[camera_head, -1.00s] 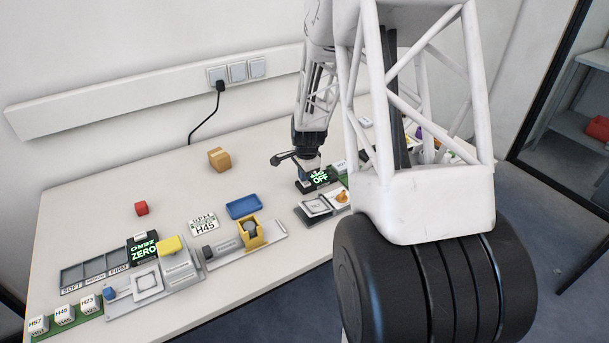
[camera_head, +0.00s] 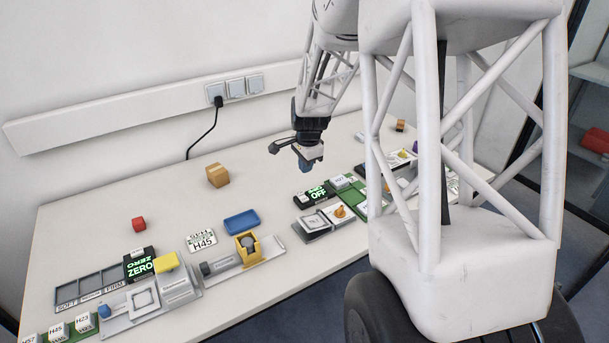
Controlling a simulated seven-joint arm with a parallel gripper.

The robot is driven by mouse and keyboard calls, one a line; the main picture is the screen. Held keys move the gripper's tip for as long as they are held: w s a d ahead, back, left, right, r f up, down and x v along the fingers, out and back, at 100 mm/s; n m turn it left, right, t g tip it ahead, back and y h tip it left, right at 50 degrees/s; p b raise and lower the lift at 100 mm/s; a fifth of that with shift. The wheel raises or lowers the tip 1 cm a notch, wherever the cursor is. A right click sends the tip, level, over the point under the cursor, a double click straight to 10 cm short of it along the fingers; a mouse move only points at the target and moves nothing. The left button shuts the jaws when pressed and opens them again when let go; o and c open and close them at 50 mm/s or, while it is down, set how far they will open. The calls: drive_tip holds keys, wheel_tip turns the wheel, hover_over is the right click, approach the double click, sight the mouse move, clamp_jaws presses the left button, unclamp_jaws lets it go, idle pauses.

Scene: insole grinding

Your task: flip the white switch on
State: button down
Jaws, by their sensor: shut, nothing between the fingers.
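A black box with a green display reading "OFF" (camera_head: 318,192) stands on the table behind a grey plate unit. A small white piece (camera_head: 304,198), perhaps the white switch, shows at its left side; its position is too small to tell. My gripper (camera_head: 305,167) is shut and empty, pointing down above and behind the display box, apart from it.
A grey unit (camera_head: 313,224) with an orange knob (camera_head: 340,211) stands in front of the display. My arm hides part of the right side.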

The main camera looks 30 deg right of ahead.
sight(300, 192)
drive_tip(key=shift+s+r, duration=0.25)
drive_tip(key=shift+r, duration=1.05)
drive_tip(key=shift+w, duration=0.15)
drive_tip(key=shift+w+r+t, duration=0.15)
drive_tip(key=shift+w+t, duration=0.35)
drive_tip(key=shift+f, duration=0.2)
drive_tip(key=f, duration=0.4)
drive_tip(key=w+f, duration=0.1)
drive_tip(key=f, duration=0.4)
drive_tip(key=w+f, duration=0.1)
drive_tip(key=f, duration=0.3)
drive_tip(key=shift+w+f, duration=0.2)
drive_tip(key=shift+f, duration=0.05)
